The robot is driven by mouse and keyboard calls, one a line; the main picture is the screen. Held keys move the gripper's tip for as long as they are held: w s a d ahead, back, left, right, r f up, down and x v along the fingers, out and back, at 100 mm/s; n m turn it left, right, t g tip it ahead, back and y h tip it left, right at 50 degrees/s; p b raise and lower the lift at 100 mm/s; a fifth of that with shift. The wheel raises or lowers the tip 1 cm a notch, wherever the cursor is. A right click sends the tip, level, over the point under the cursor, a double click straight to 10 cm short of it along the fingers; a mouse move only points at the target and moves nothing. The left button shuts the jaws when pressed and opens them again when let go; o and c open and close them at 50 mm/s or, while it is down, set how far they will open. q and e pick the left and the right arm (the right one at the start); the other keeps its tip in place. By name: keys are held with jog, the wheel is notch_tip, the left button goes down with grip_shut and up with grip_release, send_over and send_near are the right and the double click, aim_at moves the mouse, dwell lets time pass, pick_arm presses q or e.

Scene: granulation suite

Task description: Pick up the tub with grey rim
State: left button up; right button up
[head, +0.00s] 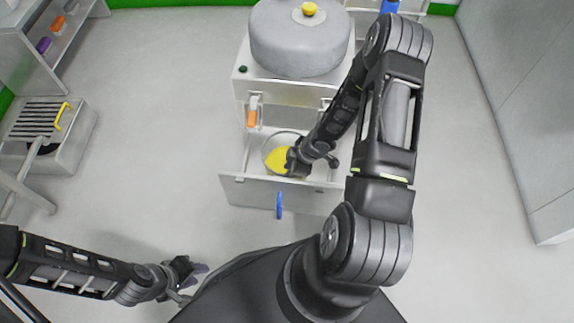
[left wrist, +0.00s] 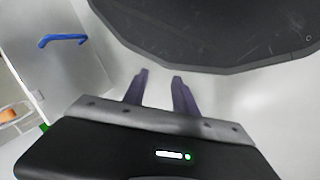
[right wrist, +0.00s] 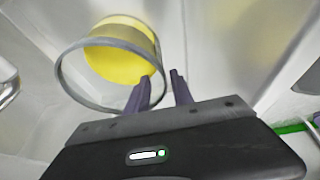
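The tub with grey rim (head: 266,148) stands in the open drawer, with yellow contents showing inside. In the right wrist view the tub (right wrist: 66,88) shows its round grey rim from above. My right gripper (head: 292,163) is at the tub's right side in the head view. In the right wrist view my right gripper's fingers (right wrist: 161,80) are apart; one overlaps the rim and the other lies just outside it. I cannot tell whether they touch the tub. My left gripper (head: 198,278) is open and empty, low at the left, away from the drawer (left wrist: 160,76).
The drawer (head: 245,193) has a blue handle (head: 279,205) on its front. Above it is a cabinet carrying a large grey drum (head: 300,40) with a yellow knob. An orange-handled item (head: 252,117) hangs on the cabinet. A small bench (head: 60,155) stands left. Floor between is clear.

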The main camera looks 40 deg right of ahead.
jog(key=shift+r, duration=0.1)
jog(key=b+x, duration=0.4)
jog(key=x, duration=0.1)
jog(key=shift+s+f, duration=0.1)
jog(key=shift+f, duration=0.15)
jog(key=shift+r, duration=0.1)
jog(key=shift+c, duration=0.5)
grip_shut()
jog(key=shift+d, duration=0.1)
dwell(1.0)
